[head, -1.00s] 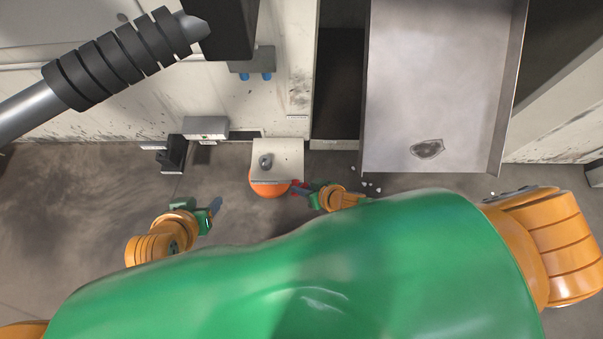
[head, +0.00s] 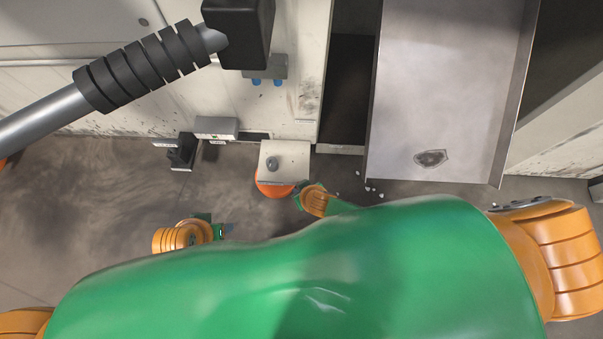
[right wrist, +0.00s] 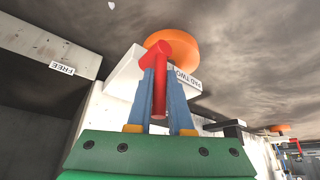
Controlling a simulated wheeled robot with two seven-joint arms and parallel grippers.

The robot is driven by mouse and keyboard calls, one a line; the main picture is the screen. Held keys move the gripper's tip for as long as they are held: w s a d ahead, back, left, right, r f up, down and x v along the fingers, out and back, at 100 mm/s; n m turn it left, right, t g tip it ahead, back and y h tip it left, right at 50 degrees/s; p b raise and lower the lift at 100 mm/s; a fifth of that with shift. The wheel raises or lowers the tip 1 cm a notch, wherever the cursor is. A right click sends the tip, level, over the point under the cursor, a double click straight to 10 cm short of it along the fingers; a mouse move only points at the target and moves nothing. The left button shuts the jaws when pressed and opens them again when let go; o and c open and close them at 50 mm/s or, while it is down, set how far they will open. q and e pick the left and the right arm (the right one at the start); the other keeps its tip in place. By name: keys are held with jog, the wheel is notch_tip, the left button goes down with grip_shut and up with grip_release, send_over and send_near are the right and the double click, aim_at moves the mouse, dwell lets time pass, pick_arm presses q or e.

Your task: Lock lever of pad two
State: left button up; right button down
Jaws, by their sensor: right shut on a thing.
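In the right wrist view, the red lever (right wrist: 159,75) stands between the two blue fingers of my right gripper (right wrist: 160,85), which is shut on it. The lever has a round red head. Behind it is a pale block with a "PAD TWO" label (right wrist: 188,78) and an orange round part (right wrist: 172,42). In the head view, this pad (head: 287,150) shows as a pale square plate with a grey knob, the orange part (head: 272,189) below it. My right gripper (head: 299,198) is at its lower right; the lever is hidden there. My left gripper (head: 227,230) is lower left, away from the pad, its opening unclear.
A "FREE" label (right wrist: 62,67) is on a pale edge left of the lever. A metal chute (head: 450,80) stands right of the pad, with small white bits on the floor. A small black device (head: 182,152) and a grey box (head: 216,127) are to the left.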

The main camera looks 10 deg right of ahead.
dwell(0.4)
jog(key=c, duration=0.8)
grip_release()
jog(key=shift+c, duration=0.2)
pick_arm(q)
jog(key=shift+w+r, duration=0.1)
jog(key=s+a+f+p, duration=0.2)
jog(key=s+f+p, duration=0.4)
jog(key=f, duration=0.3)
jog(key=shift+f+g, duration=0.4)
pick_arm(e)
jog(key=v, duration=0.7)
